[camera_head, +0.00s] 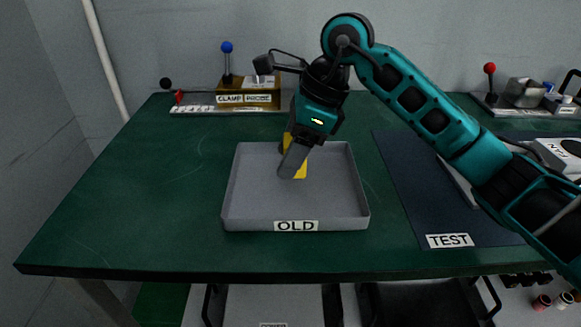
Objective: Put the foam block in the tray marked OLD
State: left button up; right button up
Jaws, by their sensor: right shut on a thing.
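The tray marked OLD (240,213) is a shallow grey tray on the green table, with its label on the front wall. My right gripper (293,165) points down over the middle to back part of this tray. It is shut on a yellow block (301,171), taken to be the foam block, which shows partly behind the grey finger. Whether the block touches the tray floor I cannot tell. The rest of the tray is empty. My left gripper is not in view.
A dark mat marked TEST (405,205) lies right of the tray, partly under my right arm. A clamp and probe stand (240,95) is at the back. A red-knobbed lever (490,72) stands back right. The table (130,190) left of the tray is clear.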

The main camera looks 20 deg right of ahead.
jog(key=shift+f, duration=1.55)
jog(key=shift+f, duration=0.1)
jog(key=o, duration=0.6)
jog(key=shift+f+b, duration=0.1)
jog(key=shift+b, duration=0.25)
jog(key=shift+c, duration=0.2)
jog(key=o, duration=0.5)
jog(key=shift+c, duration=0.2)
